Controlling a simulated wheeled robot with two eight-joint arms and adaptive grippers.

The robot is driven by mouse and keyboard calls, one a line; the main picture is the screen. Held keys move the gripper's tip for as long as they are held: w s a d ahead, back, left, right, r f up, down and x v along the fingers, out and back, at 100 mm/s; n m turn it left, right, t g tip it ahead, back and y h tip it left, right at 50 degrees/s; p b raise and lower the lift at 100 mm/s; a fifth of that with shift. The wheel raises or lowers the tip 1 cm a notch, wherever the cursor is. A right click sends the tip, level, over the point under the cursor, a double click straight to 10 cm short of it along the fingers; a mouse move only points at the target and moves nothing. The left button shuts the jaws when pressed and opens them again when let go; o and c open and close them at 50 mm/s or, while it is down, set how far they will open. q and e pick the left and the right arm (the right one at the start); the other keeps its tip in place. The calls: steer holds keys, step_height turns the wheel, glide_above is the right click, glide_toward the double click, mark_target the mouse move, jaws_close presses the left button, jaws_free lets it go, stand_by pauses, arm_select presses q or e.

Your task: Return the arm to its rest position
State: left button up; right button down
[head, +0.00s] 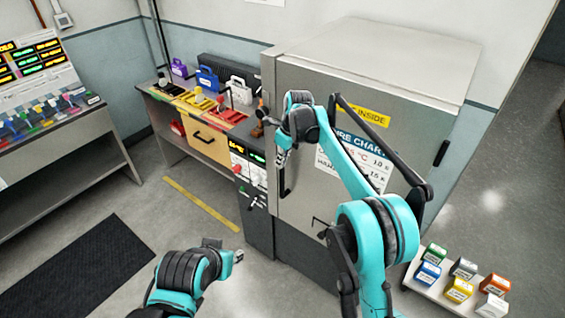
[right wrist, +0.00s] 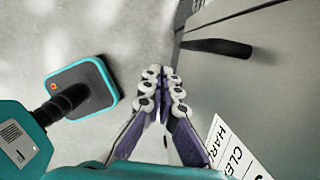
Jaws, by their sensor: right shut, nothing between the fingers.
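My right arm, teal and black, is raised in front of the large grey cabinet (head: 385,60) in the head view. Its right gripper (head: 283,158) hangs down before the cabinet's front. In the right wrist view the right gripper (right wrist: 163,84) has its fingers together with nothing between them, and the floor lies beyond the tips. My left gripper (head: 237,256) is low at the bottom of the head view, over the floor. Its fingers are small and partly hidden, so I cannot tell whether they are open.
The cabinet's dark handle (right wrist: 217,47) juts out close to the right of my right gripper. A workbench (head: 200,112) with coloured cases stands left of the cabinet. A low white stand (head: 425,290) holds several coloured boxes at lower right. A black mat (head: 85,268) lies on open floor.

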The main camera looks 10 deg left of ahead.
steer(key=s+d+r+n+t+h+b, duration=0.1)
steer(key=s+d+r+n+t+b, duration=0.2)
steer(key=s+d+n+b, duration=0.8)
steer(key=s+d+f+n+t, duration=0.1)
steer(key=s+d+f+n, duration=0.3)
steer(key=s, duration=0.4)
steer(key=s+d+f+n+t+h, duration=0.1)
steer(key=s+d+f+n, duration=0.4)
steer(key=s, duration=0.3)
steer(key=s+d+f+n, duration=0.4)
steer(key=s+d+f, duration=0.1)
steer(key=s, duration=0.3)
steer(key=shift+s+d+n+t+b, duration=0.3)
steer(key=shift+d+t+b, duration=0.1)
steer(key=shift+d, duration=0.4)
